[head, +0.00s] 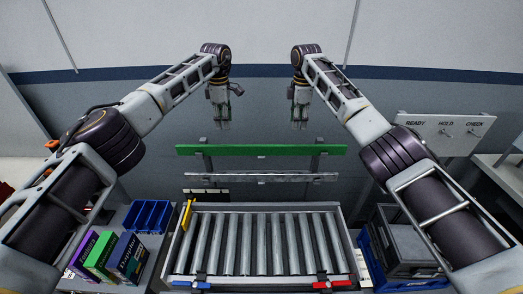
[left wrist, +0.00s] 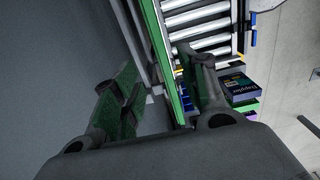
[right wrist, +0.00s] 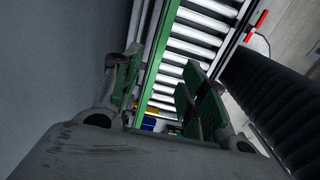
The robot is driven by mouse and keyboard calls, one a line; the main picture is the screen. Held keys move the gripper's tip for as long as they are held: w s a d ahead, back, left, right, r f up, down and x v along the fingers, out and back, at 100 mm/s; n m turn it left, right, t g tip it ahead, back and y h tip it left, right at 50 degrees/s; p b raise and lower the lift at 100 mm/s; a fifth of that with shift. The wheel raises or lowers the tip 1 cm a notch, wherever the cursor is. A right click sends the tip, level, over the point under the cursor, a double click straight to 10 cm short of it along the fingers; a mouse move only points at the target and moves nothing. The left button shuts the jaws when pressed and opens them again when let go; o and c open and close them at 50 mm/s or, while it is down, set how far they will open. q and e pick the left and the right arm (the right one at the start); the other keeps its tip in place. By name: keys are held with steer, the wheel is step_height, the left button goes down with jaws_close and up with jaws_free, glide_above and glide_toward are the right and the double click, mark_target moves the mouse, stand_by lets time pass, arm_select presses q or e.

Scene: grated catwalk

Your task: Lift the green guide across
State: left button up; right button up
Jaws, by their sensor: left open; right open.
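The green guide (head: 260,150) is a long, straight bar lying level across two upright brackets behind the roller conveyor (head: 345,235). My left gripper (head: 221,126) hangs fingers down, a little above the guide's left half in the head view. My right gripper (head: 300,125) hangs the same way above its right half. Both are open and empty. In the left wrist view the guide (left wrist: 168,65) runs between the spread fingers, nearer the right one. In the right wrist view the guide (right wrist: 152,65) also runs between the fingers, nearer the left one. No contact with the guide shows.
A thin metal rail (head: 262,177) lies in front of the guide. A yellow piece (head: 187,215) stands at the conveyor's left edge. Blue bin (head: 148,216) and boxes (head: 103,250) are left; a grey case (head: 405,245) is right.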

mark_target(227, 145)
arm_select(q)
step_height(227, 145, down, 3)
steer(key=shift+w+r, duration=0.1)
arm_select(e)
step_height(227, 145, down, 3)
steer(key=shift+w+r, duration=0.1)
arm_select(q)
steer(key=shift+f, duration=5.55)
arm_select(e)
steer(key=shift+f, duration=5.55)
arm_select(q)
steer(key=shift+c, duration=0.3)
arm_select(e)
steer(key=shift+c, duration=0.3)
arm_select(q)
jaws_close()
arm_select(e)
jaws_close()
